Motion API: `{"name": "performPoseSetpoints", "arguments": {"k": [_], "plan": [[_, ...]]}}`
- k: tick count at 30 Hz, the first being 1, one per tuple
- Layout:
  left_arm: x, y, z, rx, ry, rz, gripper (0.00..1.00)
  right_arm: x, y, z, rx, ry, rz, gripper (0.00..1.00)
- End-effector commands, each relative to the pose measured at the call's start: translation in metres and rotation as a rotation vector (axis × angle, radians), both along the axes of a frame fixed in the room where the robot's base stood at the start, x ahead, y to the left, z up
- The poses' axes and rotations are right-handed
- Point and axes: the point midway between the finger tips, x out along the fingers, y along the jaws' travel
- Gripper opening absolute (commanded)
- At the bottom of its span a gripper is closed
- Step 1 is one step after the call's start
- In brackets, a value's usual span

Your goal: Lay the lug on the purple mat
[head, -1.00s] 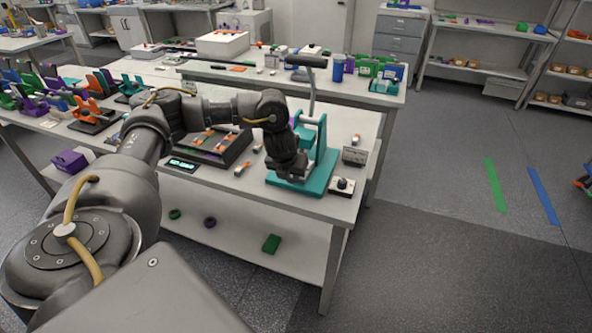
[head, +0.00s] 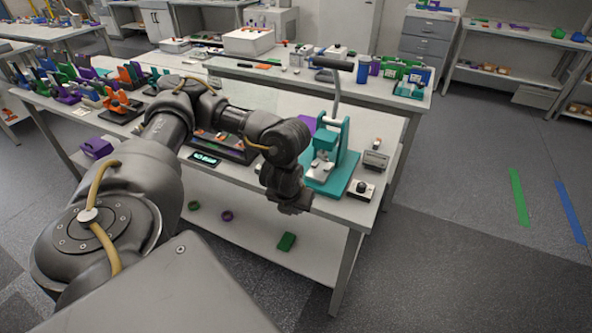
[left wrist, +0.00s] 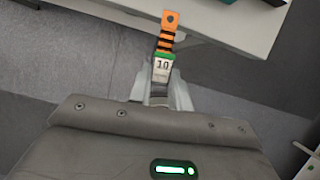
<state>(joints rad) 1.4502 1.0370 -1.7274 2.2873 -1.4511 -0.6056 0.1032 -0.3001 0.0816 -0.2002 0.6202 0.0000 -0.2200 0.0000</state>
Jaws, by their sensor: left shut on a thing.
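The lug (left wrist: 164,50) shows in the left wrist view, with an orange end with a hole, dark bands, and a white part marked 10 with a green edge. My left gripper (left wrist: 160,86) is shut on its white end, and the orange end points away from the fingers. In the head view my left gripper (head: 293,206) hangs just off the table's front edge, and the lug cannot be made out there. A purple patch (head: 307,123), probably the purple mat, shows on the table behind my wrist, left of the teal press. Most of it is hidden. My right gripper is not in view.
The teal lever press (head: 330,160) stands on the table right of my gripper. A small box with a black knob (head: 361,189) and a grey meter (head: 375,160) are beside it. A dark tray (head: 232,152) lies left.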

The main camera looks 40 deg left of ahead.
Motion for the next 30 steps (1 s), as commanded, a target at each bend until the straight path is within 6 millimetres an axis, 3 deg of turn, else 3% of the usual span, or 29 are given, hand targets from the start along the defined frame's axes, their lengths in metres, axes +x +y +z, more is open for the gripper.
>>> {"name": "performPoseSetpoints", "arguments": {"k": [5, 11, 14, 21, 24, 30], "plan": [[0.012, -0.02, 0.008, 0.01, -0.008, 0.17, 0.0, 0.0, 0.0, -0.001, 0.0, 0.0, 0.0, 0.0], [0.026, -0.055, 0.034, 0.011, -0.012, 0.636, 0.0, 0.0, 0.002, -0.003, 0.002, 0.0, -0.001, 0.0], [0.033, -0.077, 0.063, 0.004, -0.016, 0.999, 0.0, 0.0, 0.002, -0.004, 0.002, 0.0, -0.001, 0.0], [0.035, -0.126, 0.152, -0.01, -0.006, 1.866, 0.0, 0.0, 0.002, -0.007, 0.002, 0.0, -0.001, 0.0], [0.032, -0.143, 0.184, -0.01, -0.001, 2.133, 0.0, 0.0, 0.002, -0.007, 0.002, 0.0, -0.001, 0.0], [0.027, -0.161, 0.214, -0.003, 0.006, 2.386, 0.0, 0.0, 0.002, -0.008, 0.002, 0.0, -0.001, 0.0]]}}
